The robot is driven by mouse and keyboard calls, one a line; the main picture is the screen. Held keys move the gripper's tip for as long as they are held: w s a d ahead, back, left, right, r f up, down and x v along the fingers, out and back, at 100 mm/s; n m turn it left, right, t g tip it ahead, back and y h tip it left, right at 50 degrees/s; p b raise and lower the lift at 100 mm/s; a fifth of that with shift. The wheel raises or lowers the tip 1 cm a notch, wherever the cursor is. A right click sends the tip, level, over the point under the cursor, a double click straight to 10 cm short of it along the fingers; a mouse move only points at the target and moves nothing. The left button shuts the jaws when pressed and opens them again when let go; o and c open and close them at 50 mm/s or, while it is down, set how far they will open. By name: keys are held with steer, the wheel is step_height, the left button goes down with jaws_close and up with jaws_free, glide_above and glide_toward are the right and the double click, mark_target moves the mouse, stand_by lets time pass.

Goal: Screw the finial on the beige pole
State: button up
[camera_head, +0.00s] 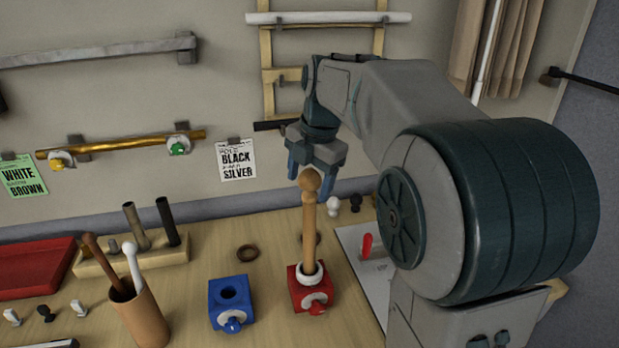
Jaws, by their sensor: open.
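The beige pole (309,238) stands upright in a red clamp block (299,293) with a white collar at its foot. A rounded beige finial (310,181) is at the pole's top end; whether it is seated on the thread cannot be made out. My gripper (311,172) is open just above and around the finial, fingers pointing down.
A blue block (230,301) with an empty hole stands left of the red one. A holder cup (141,315) with rods, a wooden rack (132,257) and a red tray (33,268) are further left. A white finial (333,206) and a black one (355,203) stand behind right.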

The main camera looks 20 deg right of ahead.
steer(key=n+g, duration=0.1)
steer(key=n, duration=0.6)
steer(key=shift+y, duration=0.4)
steer(key=shift+w+f+n+b, duration=0.1)
steer(key=shift+f+n+b, duration=0.25)
steer(key=shift+b, duration=1.75)
steer(key=shift+n+b, duration=0.25)
steer(key=shift+b, duration=0.3)
steer(key=shift+b, duration=0.95)
steer(key=shift+r, duration=0.35)
